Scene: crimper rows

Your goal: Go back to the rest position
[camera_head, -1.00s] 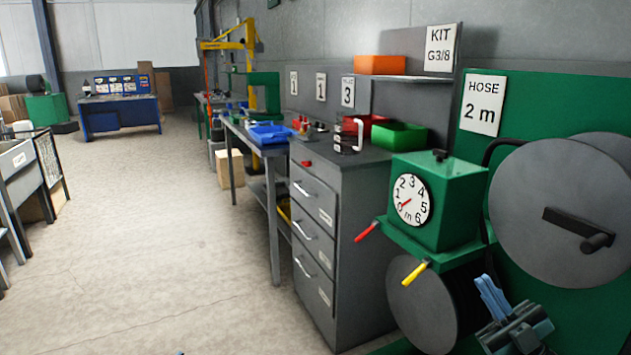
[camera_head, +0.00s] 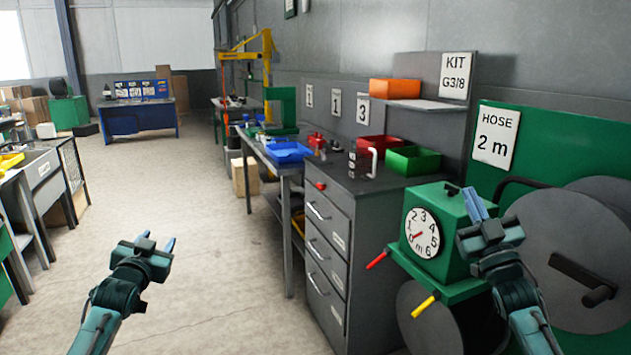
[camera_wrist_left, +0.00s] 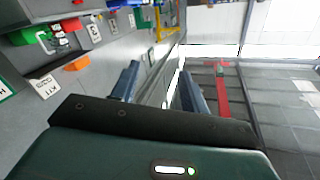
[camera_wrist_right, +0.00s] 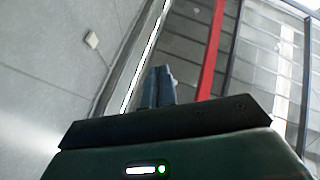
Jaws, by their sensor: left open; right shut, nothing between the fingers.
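My left gripper (camera_head: 156,241) is raised over the floor at the lower left of the head view. Its two blue fingers are apart with nothing between them, and they also show apart in the left wrist view (camera_wrist_left: 158,86). My right gripper (camera_head: 476,203) is raised at the right of the head view, in front of the green hose-measuring box (camera_head: 450,205) and hiding part of it. Its fingers are together and empty in the right wrist view (camera_wrist_right: 160,86). Both grippers point upward.
A grey drawer cabinet (camera_head: 325,255) with a red bin (camera_head: 382,147) and a green bin (camera_head: 414,160) stands in the middle right. A hose reel (camera_head: 585,250) is at the right. A blue bench (camera_head: 140,118) stands far back. The floor (camera_head: 200,215) between is clear.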

